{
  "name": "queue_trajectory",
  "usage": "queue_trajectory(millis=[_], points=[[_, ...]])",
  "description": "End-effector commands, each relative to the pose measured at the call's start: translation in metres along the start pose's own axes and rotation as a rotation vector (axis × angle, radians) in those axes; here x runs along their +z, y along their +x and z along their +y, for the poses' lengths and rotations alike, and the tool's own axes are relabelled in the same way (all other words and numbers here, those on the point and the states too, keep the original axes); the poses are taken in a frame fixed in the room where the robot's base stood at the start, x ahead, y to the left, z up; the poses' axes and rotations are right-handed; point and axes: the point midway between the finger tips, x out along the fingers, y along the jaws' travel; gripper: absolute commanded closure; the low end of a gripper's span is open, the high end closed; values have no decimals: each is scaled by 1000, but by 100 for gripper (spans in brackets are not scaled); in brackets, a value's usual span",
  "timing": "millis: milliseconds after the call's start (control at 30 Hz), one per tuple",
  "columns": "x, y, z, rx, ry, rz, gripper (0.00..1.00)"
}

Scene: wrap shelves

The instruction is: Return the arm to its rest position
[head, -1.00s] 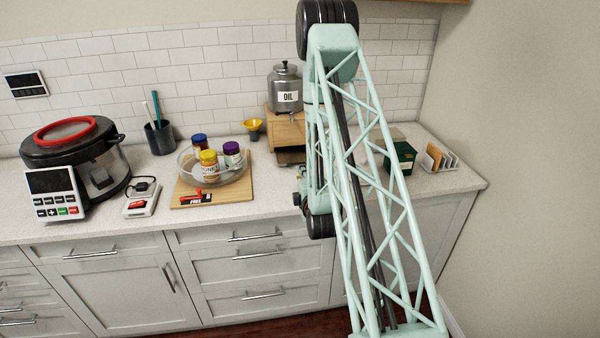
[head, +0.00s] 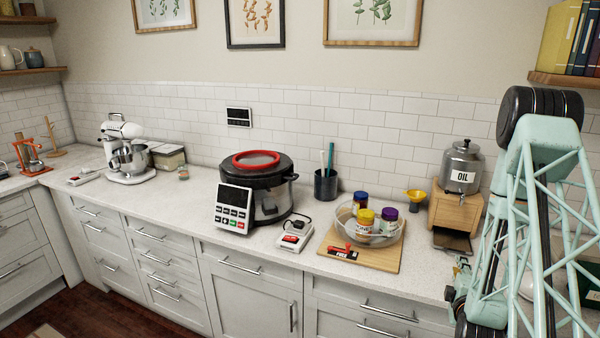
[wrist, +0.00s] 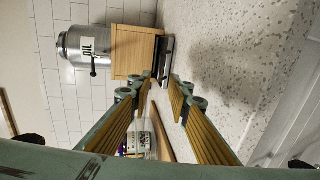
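My mint-green arm (head: 545,190) stands at the right of the head view, bent, with its upper joint high and its lower end over the counter's front edge. My gripper (wrist: 159,92) shows in the wrist view with its two yellow-lined fingers apart and nothing held between them. Past the fingers, the wrist view shows the oil dispenser (wrist: 78,46) on its wooden stand (wrist: 135,52), lying sideways in the picture. In the head view the gripper is mostly hidden by the arm and the frame edge.
The oil dispenser (head: 461,165) stands close left of my arm. A glass bowl (head: 391,236) with several jars sits on a wooden board (head: 335,257). A pressure cooker (head: 268,190) and a stand mixer (head: 122,150) are farther left. A shelf (head: 565,80) is above right.

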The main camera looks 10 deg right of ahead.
Motion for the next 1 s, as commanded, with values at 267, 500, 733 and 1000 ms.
queue_trajectory(millis=[267, 500, 733, 1000], points=[[-12, 1, 13, -24, 37, 14, 82], [-34, -1, 32, -75, 102, 35, 82], [-55, -7, 51, -130, 171, 52, 82], [-80, -20, 73, -196, 249, 64, 82]])
